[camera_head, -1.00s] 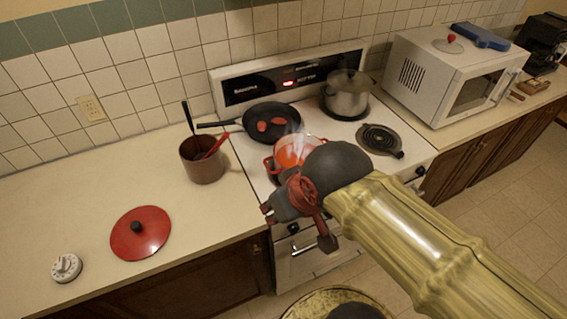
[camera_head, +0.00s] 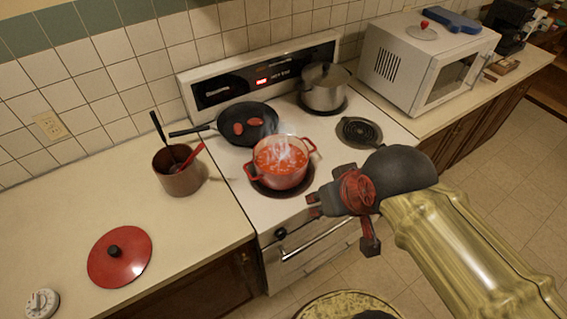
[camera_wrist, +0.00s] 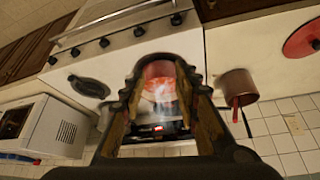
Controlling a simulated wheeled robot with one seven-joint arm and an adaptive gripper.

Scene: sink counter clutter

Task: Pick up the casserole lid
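The red casserole lid (camera_head: 105,262) with a black knob lies flat on the counter at the left in the head view. Part of it shows at the upper right edge of the wrist view (camera_wrist: 301,37). The red casserole (camera_head: 280,165) stands uncovered on the front left burner, with orange-red steaming contents. My gripper (camera_head: 314,204) is in front of the stove, to the right of the lid and well apart from it. In the wrist view its fingers (camera_wrist: 160,72) are spread with nothing held between them; the casserole shows beyond the gap.
A brown utensil pot (camera_head: 178,174) stands between the lid and stove. A black pan (camera_head: 248,117) and steel pot (camera_head: 324,88) sit on the rear burners. A white timer (camera_head: 42,303) lies near the lid. A microwave (camera_head: 425,65) carries a glass lid (camera_head: 422,31).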

